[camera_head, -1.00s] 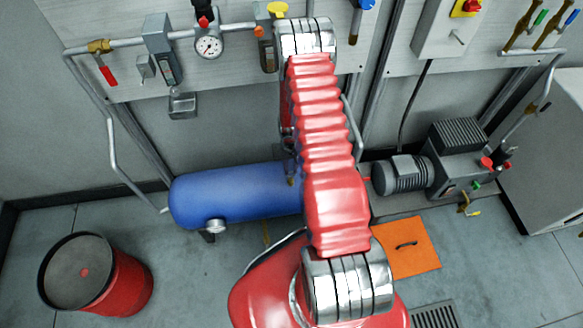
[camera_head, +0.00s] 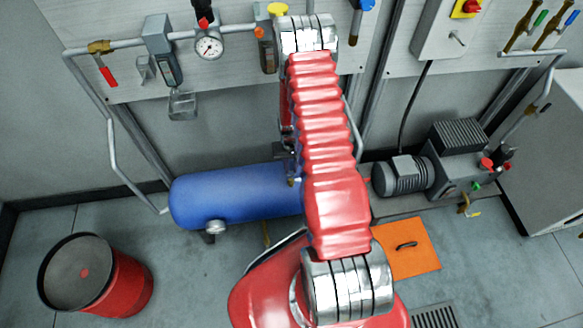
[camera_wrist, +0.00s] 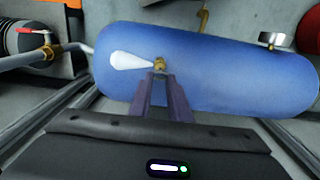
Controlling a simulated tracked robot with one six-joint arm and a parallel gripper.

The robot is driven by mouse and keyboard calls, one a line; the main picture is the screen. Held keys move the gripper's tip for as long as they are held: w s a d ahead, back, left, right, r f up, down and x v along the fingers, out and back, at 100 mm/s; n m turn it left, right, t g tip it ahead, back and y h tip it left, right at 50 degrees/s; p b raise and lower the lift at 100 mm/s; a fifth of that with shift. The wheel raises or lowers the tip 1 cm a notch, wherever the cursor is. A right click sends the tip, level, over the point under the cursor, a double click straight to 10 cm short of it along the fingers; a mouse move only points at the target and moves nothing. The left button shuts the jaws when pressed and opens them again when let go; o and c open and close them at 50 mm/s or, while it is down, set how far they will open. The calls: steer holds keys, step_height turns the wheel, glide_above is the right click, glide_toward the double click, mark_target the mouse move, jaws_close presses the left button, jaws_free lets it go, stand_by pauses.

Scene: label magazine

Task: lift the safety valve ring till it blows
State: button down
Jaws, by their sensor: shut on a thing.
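The blue tank (camera_wrist: 240,75) lies across the wrist view; it also shows in the head view (camera_head: 230,195), left of my arm. A small brass safety valve (camera_wrist: 160,64) stands on it. My gripper (camera_wrist: 160,76) is at the valve, its fingers closed together on the valve's ring. The ring itself is mostly hidden between the fingertips. A white, cone-shaped plume (camera_wrist: 132,60) spreads left from the valve, like air blowing out. In the head view my arm hides most of the gripper.
A pressure gauge (camera_head: 208,47) and pipework are on the wall panel above the tank. A grey motor and pump (camera_head: 402,175) stand to the right. A red drum (camera_head: 130,283) is at lower left. An orange plate (camera_head: 412,262) lies on the floor.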

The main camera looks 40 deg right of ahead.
steer(key=c, duration=1.6)
jaws_free()
steer(key=shift+r, duration=0.1)
step_height(320, 180, up, 14)
steer(key=shift+f, duration=0.2)
steer(key=shift+s+a+r+n+t, duration=0.9)
steer(key=shift+s+a+r, duration=2.45)
steer(key=shift+r, duration=3.15)
steer(key=shift+s+a+r+n+t, duration=0.9)
steer(key=shift+s+a+r, duration=2.45)
steer(key=shift+r, duration=3.1)
steer(key=shift+s+a+r+n+t, duration=0.9)
steer(key=shift+s+a+r, duration=1.4)
steer(key=shift+a+r, duration=3.15)
